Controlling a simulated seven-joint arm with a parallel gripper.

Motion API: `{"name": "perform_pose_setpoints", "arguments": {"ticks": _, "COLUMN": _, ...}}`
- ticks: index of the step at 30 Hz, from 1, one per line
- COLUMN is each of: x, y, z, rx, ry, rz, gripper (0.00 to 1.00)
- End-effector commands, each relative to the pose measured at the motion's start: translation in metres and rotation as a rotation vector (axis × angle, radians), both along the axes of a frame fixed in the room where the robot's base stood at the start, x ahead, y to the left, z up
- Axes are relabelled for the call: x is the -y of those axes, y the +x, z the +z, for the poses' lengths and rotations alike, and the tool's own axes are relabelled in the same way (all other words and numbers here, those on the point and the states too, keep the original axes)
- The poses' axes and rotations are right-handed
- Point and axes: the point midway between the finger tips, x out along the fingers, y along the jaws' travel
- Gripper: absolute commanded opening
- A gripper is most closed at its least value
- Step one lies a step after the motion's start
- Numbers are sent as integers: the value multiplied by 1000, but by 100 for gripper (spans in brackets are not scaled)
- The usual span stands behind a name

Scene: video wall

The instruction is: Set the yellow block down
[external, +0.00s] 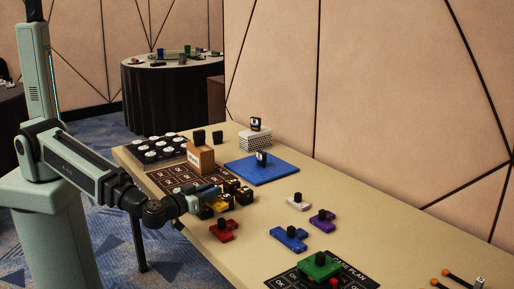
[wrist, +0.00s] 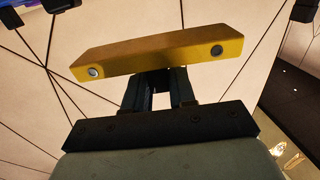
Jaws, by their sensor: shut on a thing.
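The yellow block (wrist: 160,52) is a long bar with a round grey metal spot near each end. It spans across the tips of my gripper (wrist: 160,90) in the wrist view, slightly tilted. The two dark fingers are shut on it. In the external view, my gripper (external: 212,196) is low at the left side of the table, by a group of small dark blocks. Yellow shows there just below the gripper (external: 217,206), partly hidden. I cannot tell whether the block touches the table.
A red block (external: 222,231), blue block (external: 290,238), white block (external: 298,203) and purple block (external: 322,220) lie on the table. A green block (external: 319,266) sits on a dark printed sheet. A cardboard box (external: 201,160) and blue mat (external: 263,173) stand behind. The right middle is clear.

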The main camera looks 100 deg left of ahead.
Motion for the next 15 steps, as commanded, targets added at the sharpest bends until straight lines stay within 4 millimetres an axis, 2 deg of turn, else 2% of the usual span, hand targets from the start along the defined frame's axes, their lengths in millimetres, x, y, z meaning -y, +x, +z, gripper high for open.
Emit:
{"name": "perform_pose_setpoints", "arguments": {"ticks": 7, "x": 14, "y": 2, "z": 5, "rx": 2, "ry": 0, "rz": -23, "gripper": 0}}
{"name": "perform_pose_setpoints", "arguments": {"ticks": 11, "x": 40, "y": 26, "z": 11, "rx": 2, "ry": -1, "rz": -49, "gripper": 0}}
{"name": "perform_pose_setpoints", "arguments": {"ticks": 15, "x": 72, "y": 65, "z": 17, "rx": 2, "ry": -1, "rz": -77, "gripper": 0}}
